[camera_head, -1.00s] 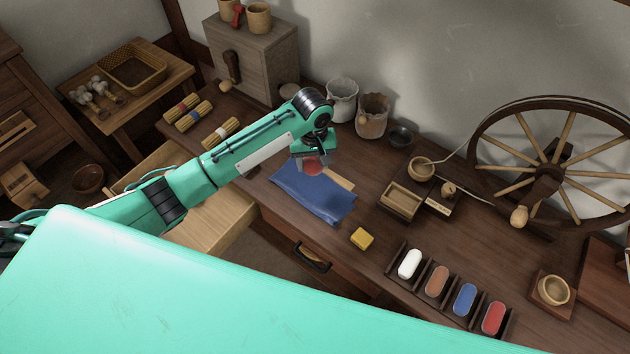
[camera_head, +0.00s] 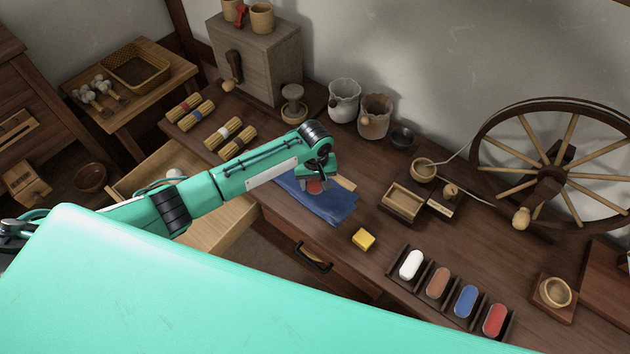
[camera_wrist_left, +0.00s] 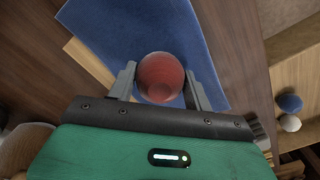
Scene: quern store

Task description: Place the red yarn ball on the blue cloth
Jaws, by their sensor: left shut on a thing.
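The red yarn ball (camera_wrist_left: 161,77) sits between the two fingers of my left gripper (camera_wrist_left: 160,88), which is shut on it. In the head view the ball (camera_head: 315,186) shows just below my left gripper (camera_head: 316,179), over the blue cloth (camera_head: 333,206). The cloth (camera_wrist_left: 190,30) lies flat on the table behind the ball in the left wrist view. I cannot tell whether the ball touches the cloth. My right gripper is not in view.
A pale wooden strip (camera_head: 345,183) lies beside the cloth. A yellow block (camera_head: 363,239) lies to the right. An open drawer (camera_head: 220,222) is below my left arm. Jars (camera_head: 343,101) and a spinning wheel (camera_head: 548,172) stand toward the wall.

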